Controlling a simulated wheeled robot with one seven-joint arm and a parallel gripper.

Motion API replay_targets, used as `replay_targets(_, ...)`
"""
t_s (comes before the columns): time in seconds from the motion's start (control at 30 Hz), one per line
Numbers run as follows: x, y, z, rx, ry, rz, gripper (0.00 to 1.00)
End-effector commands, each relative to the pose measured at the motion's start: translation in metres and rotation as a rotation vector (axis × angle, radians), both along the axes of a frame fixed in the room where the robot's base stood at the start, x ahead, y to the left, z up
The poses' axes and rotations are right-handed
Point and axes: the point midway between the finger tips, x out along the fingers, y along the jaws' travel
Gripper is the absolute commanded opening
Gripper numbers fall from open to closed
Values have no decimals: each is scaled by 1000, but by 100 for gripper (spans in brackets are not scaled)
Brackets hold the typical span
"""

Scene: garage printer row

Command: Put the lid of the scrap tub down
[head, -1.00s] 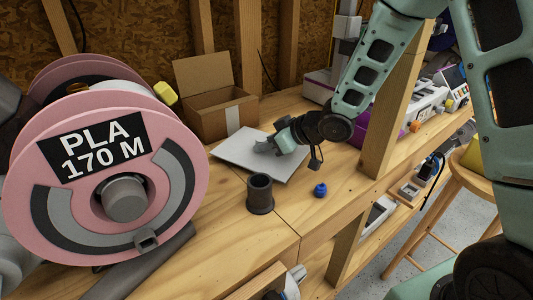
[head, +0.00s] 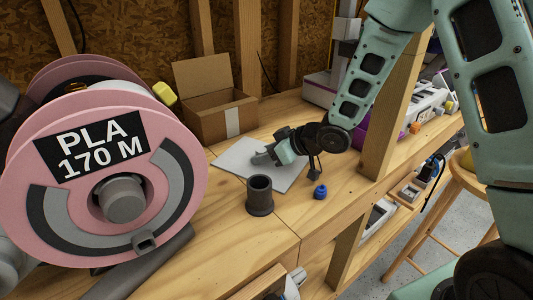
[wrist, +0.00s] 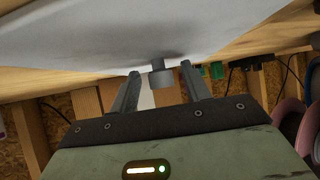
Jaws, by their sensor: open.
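The lid is a flat, light grey square plate (head: 232,160) that appears to lie flat on the wooden bench in the head view. In the wrist view its pale surface (wrist: 130,35) fills the top of the picture. A short grey knob (wrist: 161,76) stands out from it. My gripper (wrist: 160,80) is open, with a finger on either side of the knob and visible gaps between. In the head view my gripper (head: 264,156) is low over the lid's middle and hides the knob. I cannot make out the scrap tub for certain.
A dark grey cup (head: 260,198) stands in front of the lid, with a blue cap (head: 320,192) to its right. An open cardboard box (head: 215,112) is behind. A large pink spool (head: 60,205) fills the left, and a wooden post (head: 392,110) rises at right.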

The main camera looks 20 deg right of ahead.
Motion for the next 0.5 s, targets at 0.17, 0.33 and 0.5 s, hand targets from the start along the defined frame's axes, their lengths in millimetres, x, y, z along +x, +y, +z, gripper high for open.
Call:
replay_targets(0.17,-16,-15,17,-1,-2,-3,47)
replay_targets(0.33,-39,-35,38,-1,-2,-5,47)
replay_targets(0.5,-60,-52,56,-1,-1,-2,47)
